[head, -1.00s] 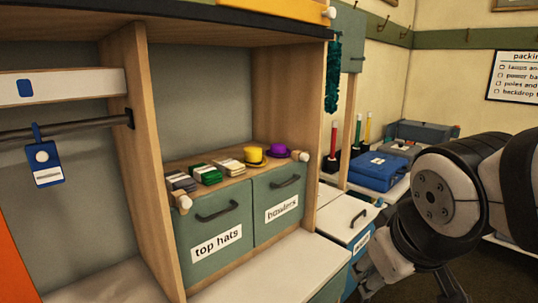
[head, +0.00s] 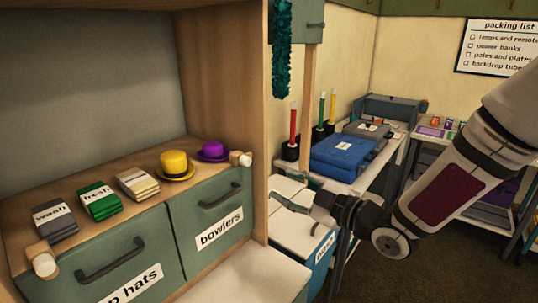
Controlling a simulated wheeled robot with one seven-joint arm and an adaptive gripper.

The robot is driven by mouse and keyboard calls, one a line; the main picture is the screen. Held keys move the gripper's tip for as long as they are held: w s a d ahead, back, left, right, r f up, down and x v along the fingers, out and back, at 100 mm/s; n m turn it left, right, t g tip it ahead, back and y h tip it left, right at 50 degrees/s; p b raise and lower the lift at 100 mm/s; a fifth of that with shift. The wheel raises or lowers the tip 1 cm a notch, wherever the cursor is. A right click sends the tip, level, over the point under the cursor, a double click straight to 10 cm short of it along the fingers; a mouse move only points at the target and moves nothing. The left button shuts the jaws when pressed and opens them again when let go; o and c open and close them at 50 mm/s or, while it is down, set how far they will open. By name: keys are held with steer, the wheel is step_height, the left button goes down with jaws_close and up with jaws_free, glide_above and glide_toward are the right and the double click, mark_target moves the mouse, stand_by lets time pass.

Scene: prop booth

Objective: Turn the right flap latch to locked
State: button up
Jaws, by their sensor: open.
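The right flap latch (head: 240,158) looks like a small pale wooden turn-piece at the right end of the shelf edge, above the bowlers flap (head: 212,208). Its exact turn is hard to read at this size. A matching left latch (head: 42,262) sits at the left end, above the top hats flap (head: 125,262). Both flaps appear closed, each with a dark handle. My gripper (head: 318,202) is open and looks empty, to the right of and lower than the right latch, clear of it. It overlaps the white-lidded bin in the picture, and its fingers are small and dark.
A teal boa (head: 282,50) hangs by the cabinet's right side. A white-lidded bin (head: 298,225) and a blue case (head: 345,152) stand to the right.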

mark_target(249, 163)
steer(key=shift+y, duration=0.3)
steer(key=x, duration=0.9)
steer(key=r+x, duration=0.1)
steer(key=x, duration=0.3)
steer(key=shift+w, duration=0.6)
steer(key=shift+c, duration=0.3)
jaws_close()
